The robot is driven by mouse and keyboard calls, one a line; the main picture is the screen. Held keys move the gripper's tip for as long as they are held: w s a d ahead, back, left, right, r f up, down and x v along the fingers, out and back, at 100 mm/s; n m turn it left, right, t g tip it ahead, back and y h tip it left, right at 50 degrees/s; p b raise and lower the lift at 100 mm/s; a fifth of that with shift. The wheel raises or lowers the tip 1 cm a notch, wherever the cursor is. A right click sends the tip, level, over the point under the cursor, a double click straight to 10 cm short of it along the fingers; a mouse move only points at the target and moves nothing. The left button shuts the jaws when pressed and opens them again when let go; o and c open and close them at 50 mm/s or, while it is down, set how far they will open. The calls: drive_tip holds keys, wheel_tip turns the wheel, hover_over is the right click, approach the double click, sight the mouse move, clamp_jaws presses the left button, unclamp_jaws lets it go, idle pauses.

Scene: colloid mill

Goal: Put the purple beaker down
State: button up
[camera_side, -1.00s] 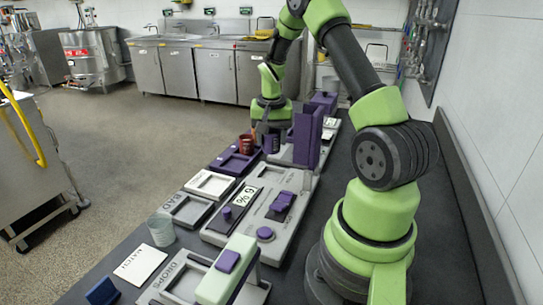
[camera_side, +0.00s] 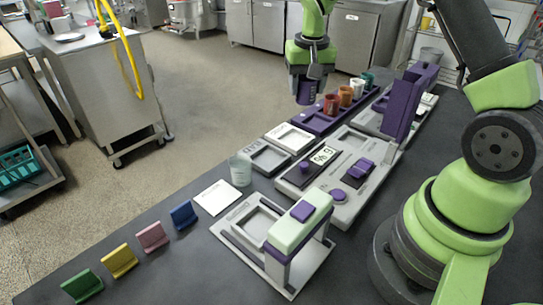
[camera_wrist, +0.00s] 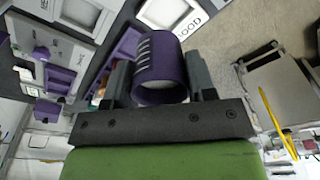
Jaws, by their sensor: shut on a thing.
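My gripper (camera_side: 308,82) is shut on the purple beaker (camera_side: 306,97) and holds it in the air, beside the near end of the long purple rack (camera_side: 312,124) in the side view. In the wrist view the purple beaker (camera_wrist: 158,62), with pale marks on its side, sits between the two fingers of my gripper (camera_wrist: 160,84). The rack carries several beakers: a red one (camera_side: 331,104), an orange-brown one (camera_side: 345,97), another orange one (camera_side: 357,88) and a teal one (camera_side: 367,79). The rack's near end looks empty.
Coloured stands (camera_side: 118,261) line the bench's front left. Open floor lies left of the bench.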

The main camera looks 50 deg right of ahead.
drive_tip(key=w+a+f+n, duration=0.3)
drive_tip(key=a+f, duration=0.1)
drive_tip(key=a, duration=0.5)
drive_tip(key=shift+n, duration=0.3)
wheel_tip(320, 180, down, 9)
drive_tip(key=shift+w+a+f, duration=0.1)
drive_tip(key=shift+w+f, duration=0.05)
drive_tip(key=shift+f, duration=0.15)
drive_tip(key=o, duration=1)
